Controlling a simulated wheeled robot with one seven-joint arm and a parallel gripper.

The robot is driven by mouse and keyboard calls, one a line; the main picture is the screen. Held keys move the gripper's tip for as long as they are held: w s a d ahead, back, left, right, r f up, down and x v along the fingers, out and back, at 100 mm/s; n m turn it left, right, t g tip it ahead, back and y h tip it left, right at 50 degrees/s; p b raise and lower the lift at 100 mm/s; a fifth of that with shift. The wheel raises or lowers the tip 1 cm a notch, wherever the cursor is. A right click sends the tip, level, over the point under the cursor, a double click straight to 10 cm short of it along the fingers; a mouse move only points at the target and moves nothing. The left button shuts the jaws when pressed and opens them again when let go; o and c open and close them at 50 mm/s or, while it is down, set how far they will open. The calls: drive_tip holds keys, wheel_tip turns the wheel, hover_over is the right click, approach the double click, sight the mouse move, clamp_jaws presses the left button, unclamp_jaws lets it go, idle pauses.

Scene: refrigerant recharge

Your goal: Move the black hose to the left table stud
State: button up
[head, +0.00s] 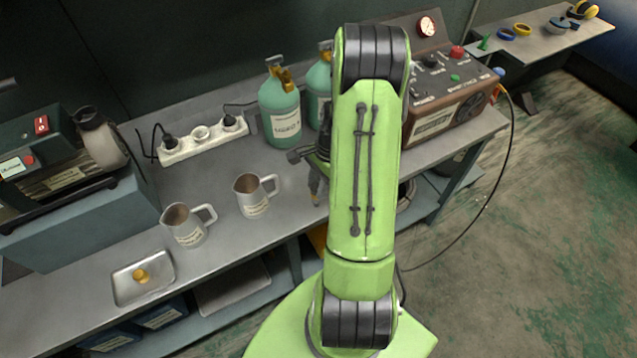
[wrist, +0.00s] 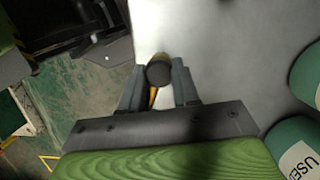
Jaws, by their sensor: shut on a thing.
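My gripper (wrist: 160,82) is shut on a dark round fitting (wrist: 160,72) with a brass-coloured rim, seen end-on between its fingers; it appears to be the black hose's end. The black hose (head: 482,212) leaves the right side of the brown machine, hangs in a loop over the floor and passes behind my arm. Its link to the held fitting is hidden.
Two teal cylinders (head: 280,112) stand behind my gripper. Two metal jugs (head: 254,194) and a tray (head: 122,290) with a brass piece are left of it. The brown machine (head: 440,118) stands right. A power strip (head: 205,140) lies at the back. Bench is clear around the jugs.

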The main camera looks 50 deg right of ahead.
drive_tip(key=shift+f+b, duration=0.55)
drive_tip(key=shift+f, duration=0.2)
drive_tip(key=o, duration=1.1)
drive_tip(key=p+v, duration=0.3)
drive_tip(key=v, duration=1.2)
drive_tip(key=shift+r, duration=0.4)
drive_tip(key=shift+s+d, duration=0.1)
drive_tip(key=w+a+r+n+h, duration=0.2)
drive_tip(key=a+r+n, duration=0.3)
drive_tip(key=a+r, duration=0.25)
drive_tip(key=s+a+r+n+t, duration=0.2)
drive_tip(key=s+a+r+n, duration=0.1)
drive_tip(key=s+a+n, duration=0.3)
drive_tip(key=s+a+r+n+t, duration=0.3)
drive_tip(key=s+a+n, duration=0.3)
drive_tip(key=a+n, duration=0.3)
drive_tip(key=shift+a+h, duration=0.4)
drive_tip(key=shift+a, duration=0.6)
